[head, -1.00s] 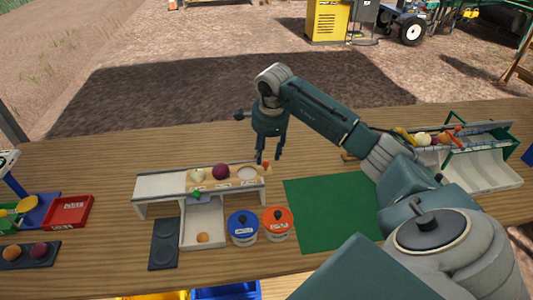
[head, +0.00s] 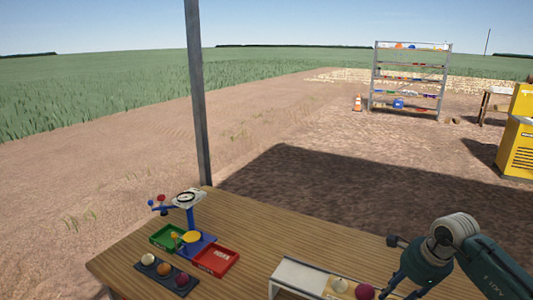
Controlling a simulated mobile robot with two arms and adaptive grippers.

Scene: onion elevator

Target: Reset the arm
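My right gripper (head: 402,289) hangs at the lower right, its arm coming in from the right. Its fingers are spread and nothing shows between them. It is just right of the white bench-like stand (head: 297,277), where a pale onion (head: 340,285) and a purple onion (head: 364,291) sit. The bottom edge cuts off part of the stand. My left gripper is not in view.
On the wooden table (head: 240,275) at left are a scale (head: 188,197), a green tray (head: 165,237), a red tray (head: 216,260) and a dark holder (head: 166,273) with onions. A post (head: 198,100) rises behind. A shelf (head: 410,77) stands far off.

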